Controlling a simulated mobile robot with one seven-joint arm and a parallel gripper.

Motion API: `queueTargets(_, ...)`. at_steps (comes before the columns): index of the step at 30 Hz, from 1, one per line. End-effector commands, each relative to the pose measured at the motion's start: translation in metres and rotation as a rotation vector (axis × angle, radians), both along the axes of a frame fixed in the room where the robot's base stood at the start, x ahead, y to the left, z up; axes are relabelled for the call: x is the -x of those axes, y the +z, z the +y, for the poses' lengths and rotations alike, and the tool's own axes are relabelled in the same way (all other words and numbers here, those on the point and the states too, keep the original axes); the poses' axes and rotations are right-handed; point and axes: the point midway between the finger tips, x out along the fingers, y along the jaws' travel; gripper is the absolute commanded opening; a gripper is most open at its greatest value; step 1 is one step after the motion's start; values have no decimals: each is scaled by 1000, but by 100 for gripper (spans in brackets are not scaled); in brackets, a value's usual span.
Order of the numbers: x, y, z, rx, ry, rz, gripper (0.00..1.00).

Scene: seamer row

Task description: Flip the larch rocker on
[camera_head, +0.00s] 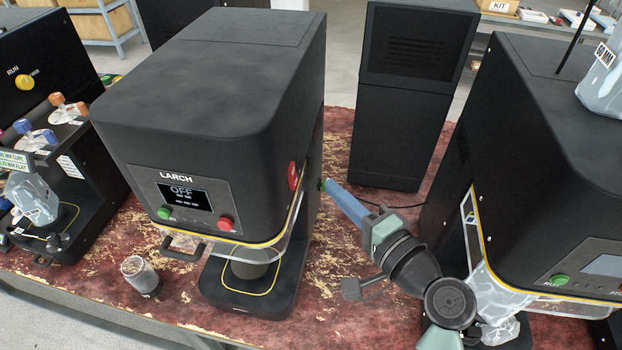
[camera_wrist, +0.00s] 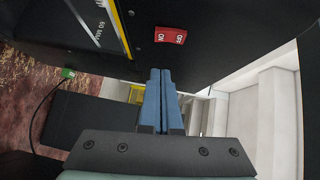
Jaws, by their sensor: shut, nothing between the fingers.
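The larch machine (camera_head: 215,90) is a black box-shaped seamer with the name LARCH on its front. Its small screen (camera_head: 184,196) reads OFF. The red rocker (camera_wrist: 171,35), marked ON and OFF, sits on the machine's dark side panel in the wrist view; I cannot tell which half is pressed. My gripper (camera_head: 327,187) is at the machine's right side, its blue fingers pointing at that side. In the wrist view the fingertips (camera_wrist: 160,73) are together and empty, just below the rocker in the picture. Whether they touch the panel is unclear.
A tall black cabinet (camera_head: 414,100) stands behind my arm. Another black machine (camera_head: 550,170) is close on the right, and one more (camera_head: 45,90) on the left. A green plug (camera_wrist: 67,73) with a black cable shows in the wrist view. A small jar (camera_head: 140,274) stands on the worn red bench.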

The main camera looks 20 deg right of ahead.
Motion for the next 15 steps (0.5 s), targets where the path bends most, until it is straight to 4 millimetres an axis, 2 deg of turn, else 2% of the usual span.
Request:
queueTargets(2, -15, 2, 5, 0, 4, 3, 0)
queueTargets(6, -25, -1, 24, 0, 2, 3, 0)
queueTargets(15, -33, -6, 35, 1, -1, 1, 0)
